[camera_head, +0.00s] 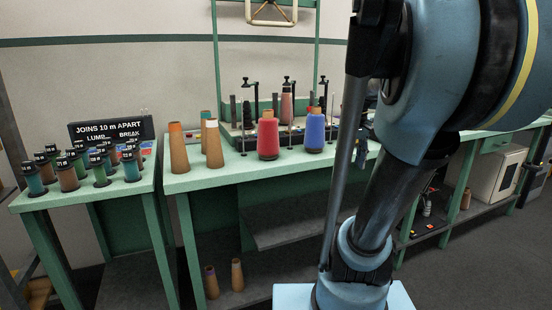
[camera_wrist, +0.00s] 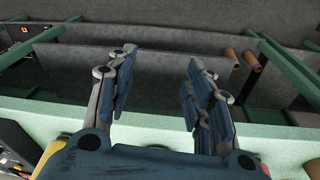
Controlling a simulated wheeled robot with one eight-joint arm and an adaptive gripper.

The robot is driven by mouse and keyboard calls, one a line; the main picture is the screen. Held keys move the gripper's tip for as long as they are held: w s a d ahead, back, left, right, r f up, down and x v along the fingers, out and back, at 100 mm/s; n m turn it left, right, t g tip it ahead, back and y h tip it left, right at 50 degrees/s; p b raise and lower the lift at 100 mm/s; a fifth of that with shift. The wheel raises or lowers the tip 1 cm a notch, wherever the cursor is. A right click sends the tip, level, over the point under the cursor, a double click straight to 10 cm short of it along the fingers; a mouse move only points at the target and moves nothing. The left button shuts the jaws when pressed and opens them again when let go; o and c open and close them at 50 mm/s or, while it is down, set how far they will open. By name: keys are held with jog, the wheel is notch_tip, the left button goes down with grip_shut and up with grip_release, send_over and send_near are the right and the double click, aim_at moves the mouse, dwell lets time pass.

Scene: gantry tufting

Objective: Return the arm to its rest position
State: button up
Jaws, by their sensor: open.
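My gripper (camera_wrist: 161,66) shows in the wrist view with its two fingers spread apart and nothing between them. Beyond the fingers lie a green bench edge (camera_wrist: 165,128) and a grey panel or shelf. I cannot tell how far the fingertips are from the bench. In the head view my blue and black arm fills the right side, in front of the long green bench (camera_head: 205,178); the gripper itself is not seen there.
The bench carries a red cone (camera_head: 268,138), a blue cone (camera_head: 315,132) and brown cones (camera_head: 213,146). A smaller green table (camera_head: 55,198) at left holds several dark-capped spools and a black sign (camera_head: 111,130). Brown cones (camera_head: 237,275) stand low under the bench.

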jog(key=s+a+f+m, duration=0.1)
jog(key=s+a+f, duration=0.1)
jog(key=s+f, duration=0.4)
jog(key=s+a+f+m, duration=0.1)
jog(key=s+a+f, duration=0.2)
jog(key=s+f, duration=0.4)
notch_tip(320, 180, down, 3)
jog(key=shift+a+f+t, duration=0.2)
jog(key=shift+a+t, duration=0.1)
